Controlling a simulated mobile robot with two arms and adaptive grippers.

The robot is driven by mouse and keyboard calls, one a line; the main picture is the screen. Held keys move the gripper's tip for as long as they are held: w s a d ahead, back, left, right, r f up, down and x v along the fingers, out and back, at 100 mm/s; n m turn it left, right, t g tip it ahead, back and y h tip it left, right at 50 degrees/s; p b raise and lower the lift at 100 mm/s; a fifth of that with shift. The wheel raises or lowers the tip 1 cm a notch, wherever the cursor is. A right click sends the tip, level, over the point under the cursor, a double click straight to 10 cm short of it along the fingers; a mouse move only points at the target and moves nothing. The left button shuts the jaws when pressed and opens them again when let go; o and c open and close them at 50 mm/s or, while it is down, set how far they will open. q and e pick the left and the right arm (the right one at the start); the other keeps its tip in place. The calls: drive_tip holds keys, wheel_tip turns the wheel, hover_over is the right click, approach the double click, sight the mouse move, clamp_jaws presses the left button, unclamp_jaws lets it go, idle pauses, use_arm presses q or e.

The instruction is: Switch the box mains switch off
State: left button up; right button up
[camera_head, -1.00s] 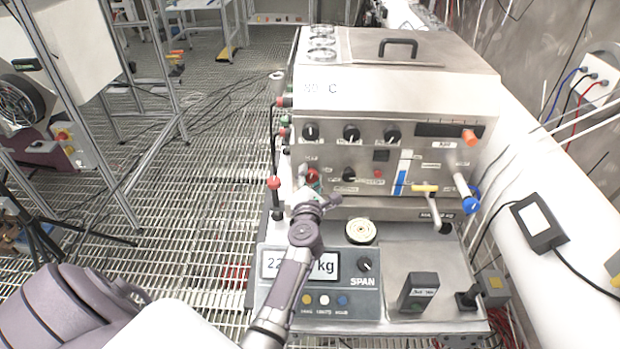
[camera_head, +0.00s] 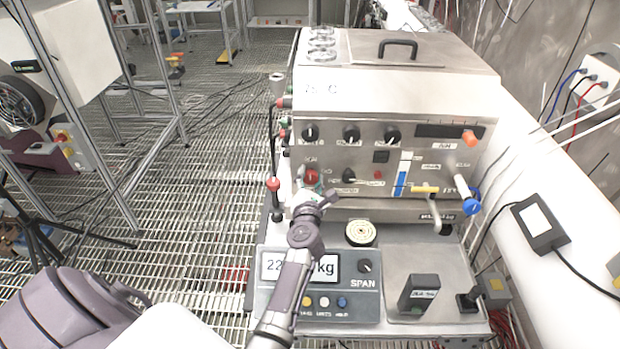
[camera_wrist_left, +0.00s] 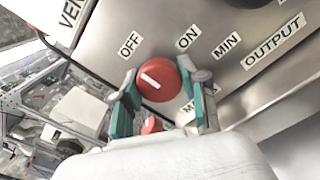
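The mains switch is a red round knob (camera_wrist_left: 158,79) with a white mark, on the steel front of the box (camera_head: 400,130). In the left wrist view its mark slants toward the upper left. The OFF label (camera_wrist_left: 130,45) is above it to the left, the ON label (camera_wrist_left: 187,38) above it to the right. The knob also shows in the head view (camera_head: 311,176). My left gripper (camera_wrist_left: 160,92) has its green-padded fingers on both sides of the knob, seemingly touching it. My right gripper is not in view.
Below the panel are a scale with a display (camera_head: 325,266), a round yellowish disc (camera_head: 360,233) and a small dark box (camera_head: 418,292). A red-topped rod (camera_head: 274,185) stands just left of the knob. A yellow-handled valve (camera_head: 425,189) is to the right.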

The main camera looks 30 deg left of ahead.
sight(310, 172)
use_arm(q)
drive_tip(key=o, duration=0.4)
drive_tip(key=shift+r, duration=0.1)
wheel_tip(310, 172, up, 9)
drive_tip(key=shift+r, duration=0.4)
idle(0.7)
